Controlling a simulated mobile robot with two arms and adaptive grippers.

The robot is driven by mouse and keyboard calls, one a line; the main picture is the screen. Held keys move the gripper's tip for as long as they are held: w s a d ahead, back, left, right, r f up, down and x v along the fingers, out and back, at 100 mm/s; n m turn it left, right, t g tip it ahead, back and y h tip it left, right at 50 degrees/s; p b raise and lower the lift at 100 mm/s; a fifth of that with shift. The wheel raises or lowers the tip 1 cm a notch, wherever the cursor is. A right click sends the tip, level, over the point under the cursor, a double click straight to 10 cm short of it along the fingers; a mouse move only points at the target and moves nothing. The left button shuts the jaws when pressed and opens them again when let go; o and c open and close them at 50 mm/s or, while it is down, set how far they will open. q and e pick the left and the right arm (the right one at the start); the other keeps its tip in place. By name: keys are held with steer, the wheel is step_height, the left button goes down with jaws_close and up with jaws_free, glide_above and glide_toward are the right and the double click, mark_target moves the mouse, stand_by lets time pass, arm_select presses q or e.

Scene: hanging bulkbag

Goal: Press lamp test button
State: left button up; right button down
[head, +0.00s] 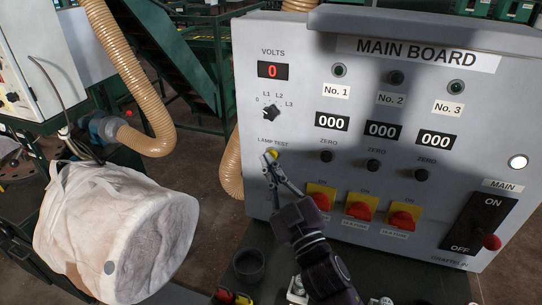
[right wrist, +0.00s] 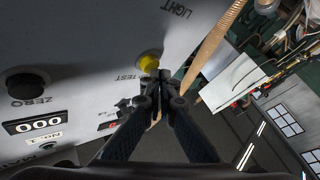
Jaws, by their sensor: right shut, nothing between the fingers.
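The lamp test button (head: 272,153) is a small yellow button under the "LAMP TEST" label on the grey main board (head: 300,100). It also shows in the right wrist view as a yellow knob (right wrist: 150,58). My right gripper (head: 270,160) is shut and empty, with its fingertips at the button in the head view. In the right wrist view its closed fingertips (right wrist: 158,78) are just below the yellow button; I cannot tell whether they touch it. The three lamps above No. 1, No. 2 and No. 3 look dark green. My left gripper is not in view.
Close by on the board are a black rotary selector (head: 271,112), black zero knobs (head: 326,156), red-and-yellow switches (head: 321,200) and a main lever (head: 490,241). A white bulk bag (head: 80,225) and a tan ribbed hose (head: 135,70) are at the left.

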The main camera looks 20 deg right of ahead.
steer(key=shift+w+d, duration=0.25)
steer(key=shift+w, duration=0.05)
stand_by(0.4)
steer(key=shift+s+a, duration=0.5)
steer(key=shift+s, duration=0.25)
steer(key=shift+s+a, duration=0.7)
steer(key=shift+s, duration=0.35)
steer(key=shift+s+a, duration=0.7)
steer(key=shift+s, duration=0.3)
